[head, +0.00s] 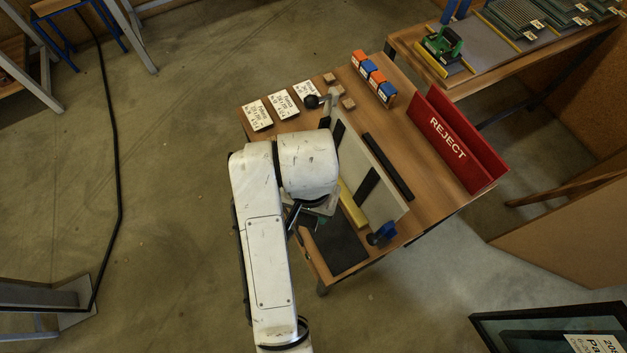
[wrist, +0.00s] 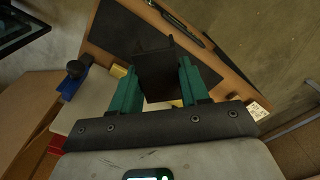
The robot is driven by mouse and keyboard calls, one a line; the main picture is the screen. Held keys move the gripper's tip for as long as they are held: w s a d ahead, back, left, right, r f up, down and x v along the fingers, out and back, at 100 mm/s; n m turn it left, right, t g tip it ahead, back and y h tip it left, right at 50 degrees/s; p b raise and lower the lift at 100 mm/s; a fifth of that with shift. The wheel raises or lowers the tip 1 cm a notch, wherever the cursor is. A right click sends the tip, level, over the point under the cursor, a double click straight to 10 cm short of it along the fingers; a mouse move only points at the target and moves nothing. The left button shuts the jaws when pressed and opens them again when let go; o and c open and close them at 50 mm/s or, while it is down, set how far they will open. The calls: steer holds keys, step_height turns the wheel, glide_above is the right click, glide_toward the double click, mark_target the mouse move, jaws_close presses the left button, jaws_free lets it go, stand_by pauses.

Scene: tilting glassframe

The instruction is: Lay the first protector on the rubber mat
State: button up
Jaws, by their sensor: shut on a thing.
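The rubber mat (head: 340,248) is a dark panel at the near corner of the wooden table. It also shows as a dark area behind my fingers in the wrist view (wrist: 108,32). My gripper (head: 308,222) is low beside the mat's upper left side in the head view, partly hidden by my arm. In the wrist view my gripper (wrist: 158,66) has its green fingers shut on a black protector (wrist: 165,72). The protector is seen against the mat; I cannot tell whether they touch. The head view does not show the protector clearly.
A pale tilting frame (head: 384,178) with black strips and a blue clamp (head: 382,233) stands beside the mat. A yellow bar (head: 352,206) runs along its near side.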

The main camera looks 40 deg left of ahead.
steer(key=w+a+f+b, duration=0.7)
steer(key=w+f+b, duration=0.1)
steer(key=shift+w+a, duration=0.15)
steer(key=shift+a, duration=0.2)
steer(key=shift+w+a+f, duration=0.3)
steer(key=shift+a+f, duration=0.05)
steer(key=shift+f, duration=1.8)
steer(key=shift+f, duration=0.1)
steer(key=o, duration=1)
step_height(320, 180, up, 12)
steer(key=shift+r, duration=0.1)
